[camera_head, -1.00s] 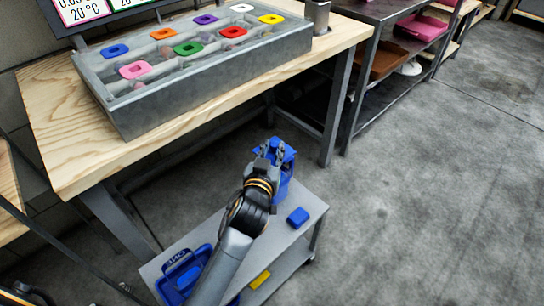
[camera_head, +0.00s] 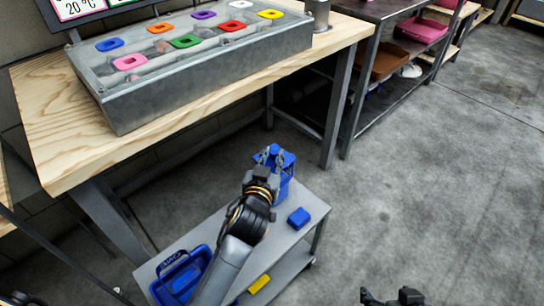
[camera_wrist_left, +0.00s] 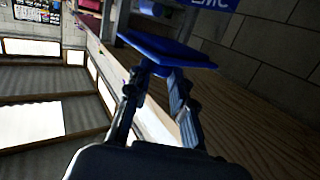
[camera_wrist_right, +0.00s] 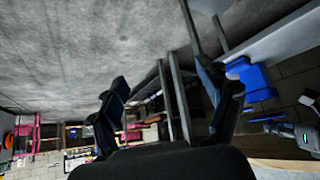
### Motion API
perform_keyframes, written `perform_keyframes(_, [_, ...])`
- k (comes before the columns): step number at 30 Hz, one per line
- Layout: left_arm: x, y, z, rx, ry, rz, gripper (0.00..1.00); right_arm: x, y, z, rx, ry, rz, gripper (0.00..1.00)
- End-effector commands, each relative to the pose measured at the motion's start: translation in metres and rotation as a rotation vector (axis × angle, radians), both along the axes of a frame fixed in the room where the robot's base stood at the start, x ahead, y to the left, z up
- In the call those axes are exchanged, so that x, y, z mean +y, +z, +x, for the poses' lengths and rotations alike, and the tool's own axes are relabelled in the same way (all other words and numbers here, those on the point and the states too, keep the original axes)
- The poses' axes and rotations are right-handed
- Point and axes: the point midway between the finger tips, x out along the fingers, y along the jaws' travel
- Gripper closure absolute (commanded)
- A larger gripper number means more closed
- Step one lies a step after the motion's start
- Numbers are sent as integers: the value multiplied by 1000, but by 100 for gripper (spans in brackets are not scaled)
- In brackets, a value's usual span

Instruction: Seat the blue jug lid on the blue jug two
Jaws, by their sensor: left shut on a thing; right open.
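My left gripper (camera_head: 268,154) is shut on the blue jug lid (camera_head: 286,157), at the far end of the trolley. In the left wrist view, the fingers (camera_wrist_left: 157,76) close on a small blue knob under the lid's flat plate (camera_wrist_left: 168,50). The lid is over the top of a blue jug (camera_head: 286,186); I cannot tell whether it touches or is seated. The jug is partly hidden by the lid and gripper. My right gripper (camera_head: 393,297) is open and empty at the bottom edge, away from the trolley. Its spread fingers (camera_wrist_right: 162,74) show in its wrist view.
The grey trolley (camera_head: 262,240) holds a small blue block (camera_head: 299,218) and a larger blue container (camera_head: 180,272). A yellow piece (camera_head: 259,284) is on its lower shelf. A wooden bench (camera_head: 60,150) with a grey case (camera_head: 140,118) stands behind. The floor at right is clear.

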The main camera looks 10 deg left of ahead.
Motion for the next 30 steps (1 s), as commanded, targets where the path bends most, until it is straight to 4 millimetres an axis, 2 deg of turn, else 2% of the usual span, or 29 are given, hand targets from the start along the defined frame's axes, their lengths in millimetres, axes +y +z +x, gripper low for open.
perform_keyframes(15, [0, -9, 0, -1, 0, 1, 100, 13, 24, 37, -215, 16, 47, 22])
perform_keyframes(30, [0, -10, 0, -1, 0, 0, 100, 15, 29, 43, -251, 18, 54, 22])
